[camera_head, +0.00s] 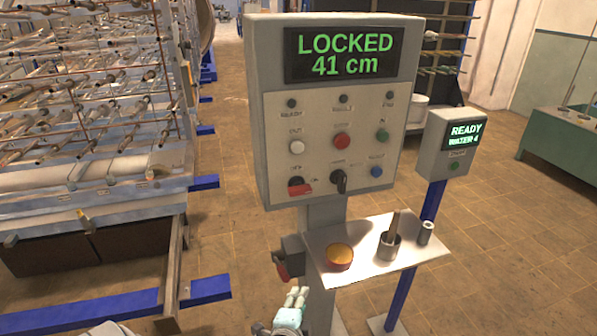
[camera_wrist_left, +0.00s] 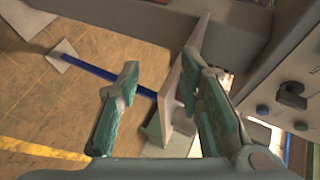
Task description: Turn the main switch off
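A grey box (camera_head: 293,256) with a red rotary handle (camera_head: 280,266) sits on the left of the panel's post, below the panel. Another red handle (camera_head: 300,187) is at the lower left of the grey control panel (camera_head: 262,130), beside a black knob (camera_head: 338,181). The labels are too small to read, so I cannot tell which is the main switch. My left gripper (camera_head: 297,296) is below the grey box, apart from it in the picture. In the left wrist view its fingers (camera_wrist_left: 162,80) are spread, with a pale plate edge behind the gap. My right gripper is not in view.
The panel display (camera_head: 345,55) reads "LOCKED 41 cm". A smaller box (camera_head: 450,165) reads "READY". A loaded rack (camera_head: 85,100) stands left.

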